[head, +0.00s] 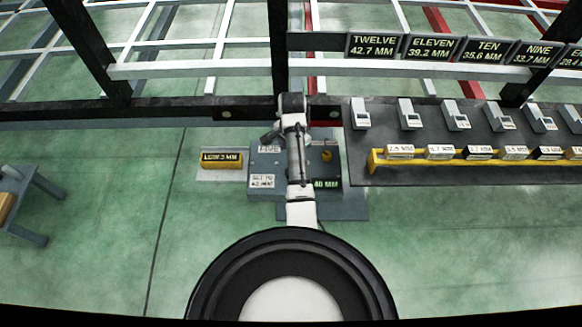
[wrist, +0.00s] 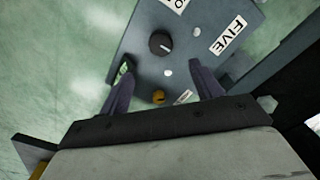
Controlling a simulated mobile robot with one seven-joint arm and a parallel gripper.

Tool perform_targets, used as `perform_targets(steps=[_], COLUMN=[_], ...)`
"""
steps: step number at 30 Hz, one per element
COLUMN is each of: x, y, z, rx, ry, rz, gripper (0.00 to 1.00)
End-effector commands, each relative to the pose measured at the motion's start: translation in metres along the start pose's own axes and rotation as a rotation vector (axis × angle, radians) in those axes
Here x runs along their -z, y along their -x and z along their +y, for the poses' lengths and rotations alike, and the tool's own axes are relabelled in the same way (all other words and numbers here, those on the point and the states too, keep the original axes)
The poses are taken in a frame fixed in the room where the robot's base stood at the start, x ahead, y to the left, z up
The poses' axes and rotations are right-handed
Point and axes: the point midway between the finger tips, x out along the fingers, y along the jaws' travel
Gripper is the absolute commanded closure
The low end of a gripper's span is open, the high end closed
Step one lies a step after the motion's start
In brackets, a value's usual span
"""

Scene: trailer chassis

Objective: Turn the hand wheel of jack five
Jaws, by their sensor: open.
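Jack five is a grey box (head: 265,163) on the floor in the head view, with a FIVE label, a plate that seems to read "SET TO 42 MM" and a green "40 MM" readout (head: 326,184). My arm covers its middle. In the wrist view its grey top (wrist: 190,22) carries a black round knob (wrist: 161,43) with a white mark, apparently the hand wheel. My gripper (wrist: 161,68) is open, with its fingers spread over the box. The black knob lies just beyond the fingertips, and a small yellow knob (wrist: 158,96) shows between the fingers. No contact is visible.
A yellow block (head: 221,159) with a readout lies left of the jack. At right, a dark bench (head: 360,150) holds several grey devices and a yellow rack of labelled blocks. Dark chassis beams (head: 180,110) cross behind.

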Motion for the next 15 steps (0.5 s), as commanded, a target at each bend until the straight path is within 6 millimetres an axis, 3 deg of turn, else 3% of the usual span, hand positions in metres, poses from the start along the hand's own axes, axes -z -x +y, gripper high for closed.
perform_targets(steps=[9,15], x=[-0.001,0.0], y=[-0.07,-0.103], z=[0.001,-0.001], rx=[-0.002,0.0], ry=[0.002,0.004], rz=[-0.001,0.001], gripper=[0.35,0.35])
